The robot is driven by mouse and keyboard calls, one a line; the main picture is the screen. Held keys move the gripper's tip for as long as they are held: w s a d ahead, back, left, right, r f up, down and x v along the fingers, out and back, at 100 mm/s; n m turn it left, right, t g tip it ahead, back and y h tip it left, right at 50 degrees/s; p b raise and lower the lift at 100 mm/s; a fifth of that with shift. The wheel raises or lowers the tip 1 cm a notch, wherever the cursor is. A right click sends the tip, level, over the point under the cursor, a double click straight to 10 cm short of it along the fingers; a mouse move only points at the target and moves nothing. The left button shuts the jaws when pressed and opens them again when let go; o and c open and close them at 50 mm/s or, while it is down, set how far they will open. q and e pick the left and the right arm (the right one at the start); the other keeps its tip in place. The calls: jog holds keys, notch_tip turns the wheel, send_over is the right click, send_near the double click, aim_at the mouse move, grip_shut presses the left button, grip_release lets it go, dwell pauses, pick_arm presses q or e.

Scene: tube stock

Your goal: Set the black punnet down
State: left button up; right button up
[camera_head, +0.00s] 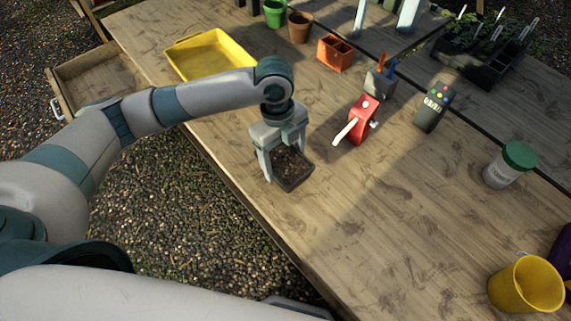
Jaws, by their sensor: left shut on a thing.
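The black punnet (296,184), a small square pot with dark soil in it, is at the wooden table's (360,215) near left edge. My left gripper (285,164) comes down over it from above, shut on it with one finger at its left side and the other at its far right side. The punnet looks level and upright. It is at or just above the table top; I cannot tell whether its base touches. My right gripper is not in view.
A red tool with a white lever (362,121) lies right of the punnet. A yellow tray (211,54), an orange pot (335,53) and a dark remote (432,107) are farther back. A green-lidded jar (510,165) and a yellow cup (526,286) stand right. The table's middle front is clear.

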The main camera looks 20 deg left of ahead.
aim_at(285, 167)
pick_arm(q)
jog(key=shift+w+d+f, duration=0.1)
jog(key=shift+w+f, duration=0.1)
jog(key=shift+w, duration=0.05)
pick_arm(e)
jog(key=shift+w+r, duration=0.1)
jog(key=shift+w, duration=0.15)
pick_arm(q)
jog(key=shift+f+p, duration=0.6)
jog(key=shift+f, duration=1.4)
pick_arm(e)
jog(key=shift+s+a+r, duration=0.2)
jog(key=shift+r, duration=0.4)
pick_arm(q)
jog(key=shift+f, duration=0.15)
jog(key=o, duration=1.2)
jog(key=shift+o, duration=0.2)
